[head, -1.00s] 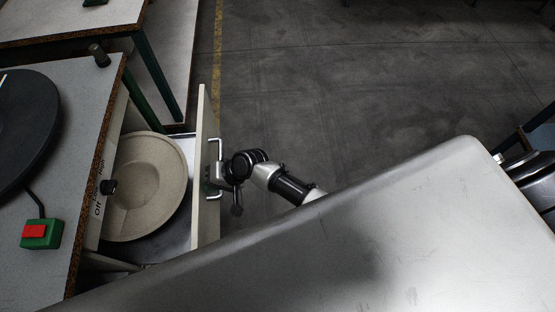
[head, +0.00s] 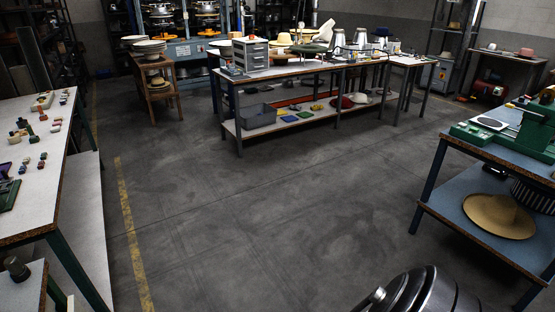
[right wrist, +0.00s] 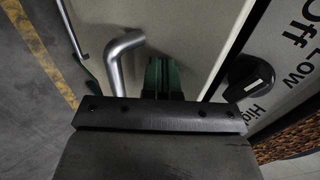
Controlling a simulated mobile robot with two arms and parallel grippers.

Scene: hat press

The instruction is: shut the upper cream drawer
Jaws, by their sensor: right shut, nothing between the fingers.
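In the right wrist view, the cream drawer front (right wrist: 195,35) fills the middle, with its bent metal handle (right wrist: 122,50). It lies close along the control panel, with only a narrow dark gap between them. No drawer interior shows, and I cannot tell whether it is fully flush. My right gripper (right wrist: 163,78), with green fingers, is shut and empty at the drawer front, just right of the handle. Whether it touches the front is unclear. The head view shows neither the drawer nor my grippers.
The control panel (right wrist: 285,65) has a black knob (right wrist: 248,78). A metal bar (right wrist: 70,28) runs at the left of the wrist view. The head view shows open floor (head: 260,210), a long table (head: 305,68) behind and a workbench (head: 455,150) at right.

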